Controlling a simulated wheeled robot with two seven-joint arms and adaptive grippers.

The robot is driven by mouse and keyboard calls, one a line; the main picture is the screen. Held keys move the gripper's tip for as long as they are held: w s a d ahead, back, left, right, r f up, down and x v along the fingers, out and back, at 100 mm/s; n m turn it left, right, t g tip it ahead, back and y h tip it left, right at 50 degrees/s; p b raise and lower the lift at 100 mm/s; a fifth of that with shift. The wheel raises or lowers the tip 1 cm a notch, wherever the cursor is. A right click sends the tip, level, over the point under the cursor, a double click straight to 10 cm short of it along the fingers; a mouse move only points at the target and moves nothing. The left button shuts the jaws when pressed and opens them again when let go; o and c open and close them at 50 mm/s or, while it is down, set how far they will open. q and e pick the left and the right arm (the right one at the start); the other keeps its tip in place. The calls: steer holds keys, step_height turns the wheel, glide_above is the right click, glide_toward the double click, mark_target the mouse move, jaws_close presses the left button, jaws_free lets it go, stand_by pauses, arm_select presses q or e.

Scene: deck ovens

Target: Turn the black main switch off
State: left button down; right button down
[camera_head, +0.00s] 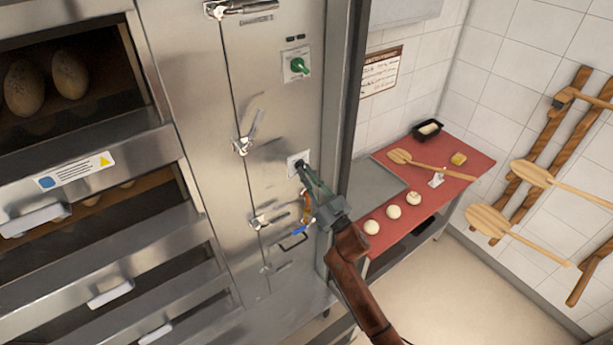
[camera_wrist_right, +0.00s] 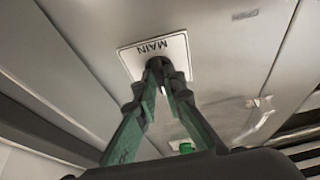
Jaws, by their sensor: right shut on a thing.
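The black main switch (camera_wrist_right: 158,64) sits on a white plate (camera_wrist_right: 133,60) marked "MAIN" on the steel oven panel. In the head view the plate (camera_head: 293,158) shows at mid-height of the panel, and the knob is mostly hidden by my gripper. My right gripper (camera_head: 306,172) reaches up to it from the lower right. In the right wrist view its green fingers (camera_wrist_right: 163,80) close together at the tips on the black knob. The knob's exact angle is hard to tell behind the fingertips. My left gripper is not in view.
A green switch (camera_head: 300,65) sits higher on the same panel. Metal latches (camera_head: 243,145) are to the left and below. Oven decks with loaves (camera_head: 70,75) fill the left. A red-topped table (camera_head: 440,165) with dough balls stands to the right. Wooden peels (camera_head: 490,222) hang on the tiled wall.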

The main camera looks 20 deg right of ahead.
steer(key=n+y, duration=0.1)
steer(key=n, duration=0.1)
steer(key=n+g+y, duration=0.1)
steer(key=n, duration=0.1)
steer(key=n+y, duration=0.1)
steer(key=n, duration=0.1)
steer(key=shift+w+d+n+g, duration=0.1)
steer(key=shift+d+n+g, duration=0.15)
steer(key=shift+n+g, duration=0.15)
steer(key=shift+d+r+n+g+y, duration=0.1)
steer(key=shift+n+g+y, duration=0.4)
steer(key=shift+n, duration=0.95)
steer(key=shift+d+r+n+g+y, duration=0.1)
steer(key=shift+n+g+y, duration=0.35)
steer(key=shift+n, duration=1)
steer(key=c, duration=2)
jaws_free()
steer(key=shift+a, duration=0.1)
steer(key=v, duration=1.2)
steer(key=shift+r, duration=0.15)
